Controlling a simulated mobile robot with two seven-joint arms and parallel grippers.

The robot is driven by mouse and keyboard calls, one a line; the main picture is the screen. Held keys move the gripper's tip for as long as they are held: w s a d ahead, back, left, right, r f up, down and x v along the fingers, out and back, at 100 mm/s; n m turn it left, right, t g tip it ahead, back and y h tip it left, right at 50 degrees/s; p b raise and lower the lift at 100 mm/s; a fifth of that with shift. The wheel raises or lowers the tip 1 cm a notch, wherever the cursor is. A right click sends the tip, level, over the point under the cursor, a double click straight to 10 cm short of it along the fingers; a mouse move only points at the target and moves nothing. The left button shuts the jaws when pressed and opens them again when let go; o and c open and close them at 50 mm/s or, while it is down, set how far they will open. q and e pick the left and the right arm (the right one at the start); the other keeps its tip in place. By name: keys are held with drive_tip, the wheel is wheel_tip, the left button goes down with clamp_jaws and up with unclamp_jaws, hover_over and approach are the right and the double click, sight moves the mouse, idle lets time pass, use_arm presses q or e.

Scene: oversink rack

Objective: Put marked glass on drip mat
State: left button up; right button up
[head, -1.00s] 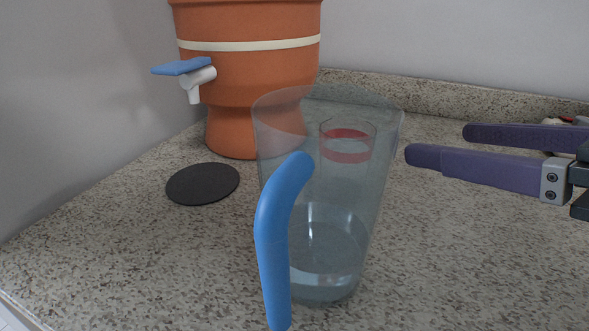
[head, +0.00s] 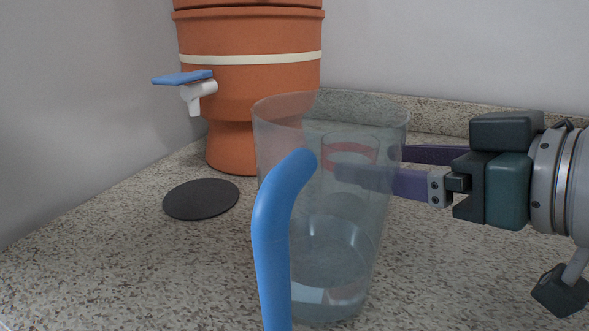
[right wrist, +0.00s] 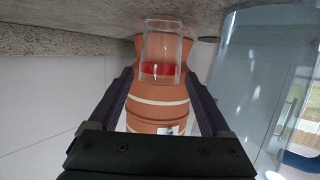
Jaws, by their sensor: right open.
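The marked glass (head: 348,147), clear with a red band near its rim, stands upright on the counter. In the head view it shows only through the clear pitcher in front of it. In the right wrist view the glass (right wrist: 161,50) appears upside down, between and just beyond my fingertips. My right gripper (head: 362,162) is open, its purple fingers reaching in from the right behind the pitcher; it also shows in the right wrist view (right wrist: 158,76). I cannot tell whether a finger touches the glass. The drip mat (head: 201,199), a dark round disc, lies bare at the left. My left gripper is out of view.
The large clear pitcher (head: 265,125) with a blue handle (head: 272,240) stands close in front of the glass. A terracotta dispenser (head: 250,90) with a blue-levered white tap (head: 199,93) stands behind the mat.

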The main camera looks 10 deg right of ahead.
drive_tip(key=shift+x, duration=2.75)
drive_tip(key=shift+c, duration=0.4)
drive_tip(key=shift+s, duration=0.1)
clamp_jaws()
